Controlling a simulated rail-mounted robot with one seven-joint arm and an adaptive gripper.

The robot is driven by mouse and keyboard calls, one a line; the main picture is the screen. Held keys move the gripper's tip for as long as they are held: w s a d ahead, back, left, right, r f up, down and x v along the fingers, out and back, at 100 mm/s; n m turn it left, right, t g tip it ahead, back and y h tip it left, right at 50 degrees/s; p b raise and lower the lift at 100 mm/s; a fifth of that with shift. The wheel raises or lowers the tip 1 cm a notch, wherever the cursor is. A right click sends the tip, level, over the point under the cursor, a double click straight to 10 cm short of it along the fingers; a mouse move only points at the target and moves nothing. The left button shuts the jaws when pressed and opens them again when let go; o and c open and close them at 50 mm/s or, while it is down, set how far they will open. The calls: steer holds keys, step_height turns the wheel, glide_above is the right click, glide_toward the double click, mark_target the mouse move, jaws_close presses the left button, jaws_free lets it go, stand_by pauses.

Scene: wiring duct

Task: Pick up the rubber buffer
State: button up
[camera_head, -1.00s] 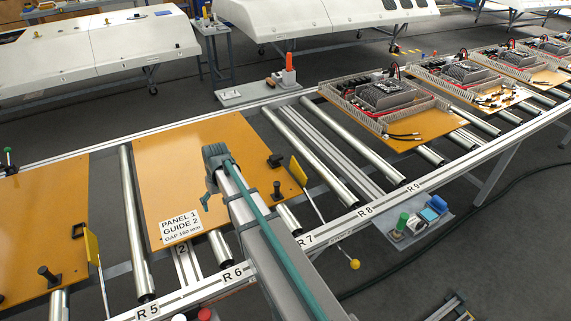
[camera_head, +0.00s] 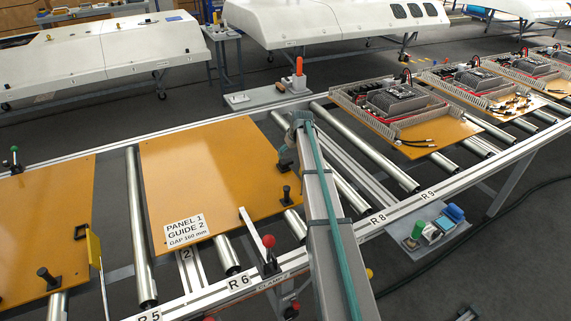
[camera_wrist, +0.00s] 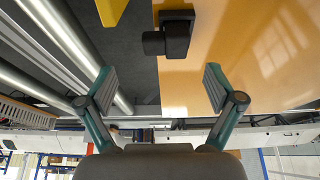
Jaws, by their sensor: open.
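No part is clearly identifiable as the rubber buffer. A black block with a short round stub (camera_wrist: 172,36) stands at the edge of the orange panel (camera_wrist: 235,50) in the wrist view. My gripper (camera_wrist: 160,87) is open and empty, its two teal-edged fingers spread wide. The block appears between and beyond the fingertips, apart from them. A black peg (camera_head: 286,193) stands at the panel's right edge, just left of my arm.
A red-knobbed clamp (camera_head: 268,243) stands on the front rail. A yellow piece (camera_wrist: 112,10) is near the block in the wrist view. A side tray (camera_head: 418,238) holds green, white and blue items. Wired panels (camera_head: 390,100) fill the right; steel rollers (camera_head: 372,158) lie between.

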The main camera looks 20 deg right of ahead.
mark_target(286, 161)
steer(key=x, duration=0.1)
steer(key=p+x, duration=0.1)
steer(key=x, duration=0.1)
steer(key=p+x, duration=0.1)
steer(key=shift+w+a+f, duration=0.1)
steer(key=shift+a+f, duration=0.25)
steer(key=shift+w+f, duration=0.1)
steer(key=shift+f, duration=0.4)
steer(key=c, duration=1.1)
steer(key=shift+r, duration=0.15)
steer(key=shift+r+b, duration=0.4)
steer(key=shift+r, duration=0.1)
steer(key=s+a+r+b, duration=0.1)
steer(key=s+r, duration=0.3)
steer(key=s+a+r+b, duration=0.1)
steer(key=s+r+b, duration=0.1)
steer(key=s+r, duration=0.2)
steer(key=s+a+r+b, duration=0.2)
steer(key=s+r, duration=0.1)
steer(key=s, duration=0.2)
steer(key=shift+s+r, duration=0.25)
steer(key=shift+r, duration=0.15)
